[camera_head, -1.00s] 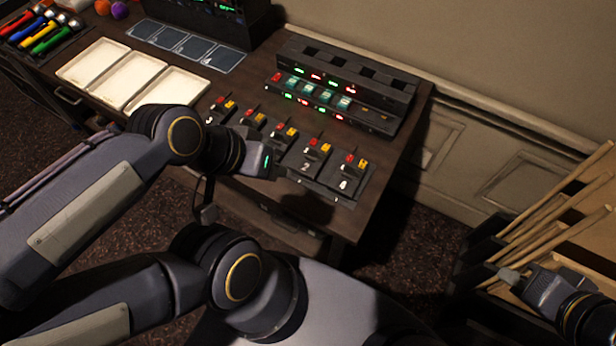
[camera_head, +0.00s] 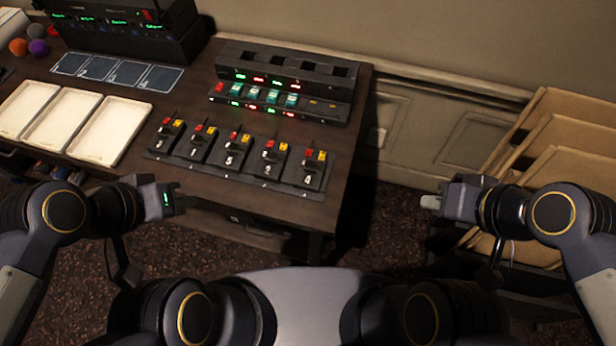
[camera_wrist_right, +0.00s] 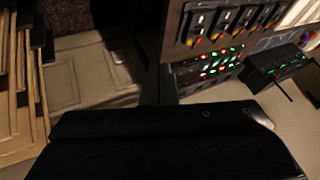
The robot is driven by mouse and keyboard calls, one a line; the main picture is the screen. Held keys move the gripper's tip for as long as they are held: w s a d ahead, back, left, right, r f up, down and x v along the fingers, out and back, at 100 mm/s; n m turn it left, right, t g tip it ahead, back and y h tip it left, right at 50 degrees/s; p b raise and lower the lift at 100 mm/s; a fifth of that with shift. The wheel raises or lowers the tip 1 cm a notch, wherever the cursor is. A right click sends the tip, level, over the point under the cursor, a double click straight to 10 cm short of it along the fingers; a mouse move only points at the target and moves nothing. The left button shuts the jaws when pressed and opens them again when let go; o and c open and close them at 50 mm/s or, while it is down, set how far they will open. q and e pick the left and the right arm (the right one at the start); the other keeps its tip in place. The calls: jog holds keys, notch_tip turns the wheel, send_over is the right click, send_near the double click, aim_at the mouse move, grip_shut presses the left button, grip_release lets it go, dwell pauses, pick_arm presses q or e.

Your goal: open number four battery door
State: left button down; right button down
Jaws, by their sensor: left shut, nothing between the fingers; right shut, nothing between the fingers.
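A row of several black battery-powered units with red and yellow tops stands on a black strip (camera_head: 240,184) along the desk's front. The rightmost unit (camera_head: 307,180) seems to bear a 4, though its number is small; its battery door cannot be made out. The units (camera_wrist_right: 225,20) also show at the top of the right wrist view. My left gripper (camera_head: 188,202) is shut and empty, in front of the desk edge, left of and apart from the rightmost unit. My right gripper (camera_head: 431,202) is shut and empty, right of the desk, apart from the units.
A charging rack (camera_head: 280,80) with lit displays stands behind the units. Cream trays (camera_head: 118,133) lie on the desk's left, with dark blue cards (camera_head: 160,77) behind. Cardboard panels (camera_head: 560,150) stand at the right. Open floor lies between desk and panels.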

jog(key=c, duration=1.8)
grip_release()
jog(key=shift+w, duration=0.15)
jog(key=o, duration=0.7)
jog(key=w, duration=0.1)
jog(key=w+a+g, duration=0.1)
jog(key=w, duration=0.1)
jog(key=w+g, duration=0.1)
jog(key=w, duration=0.1)
jog(key=shift+w+a+r, duration=0.1)
jog(key=shift+a+r, duration=0.15)
jog(key=shift+a, duration=0.1)
jog(key=shift+m+g+h, duration=0.3)
jog(key=shift+g, duration=0.5)
jog(key=w+a, duration=0.1)
jog(key=w+a+f, duration=0.1)
jog(key=w, duration=0.1)
jog(key=w+a, duration=0.1)
jog(key=w, duration=0.1)
jog(key=shift+w+a+f, duration=0.2)
jog(key=shift+w+a, duration=0.05)
jog(key=shift+a, duration=0.05)
jog(key=g+h, duration=0.2)
jog(key=h, duration=0.1)
send_near(310, 170)
jog(key=shift+m+b, duration=0.4)
notch_tip(310, 170, down, 8)
jog(key=shift+a+r+p, duration=0.1)
jog(key=shift+p, duration=0.3)
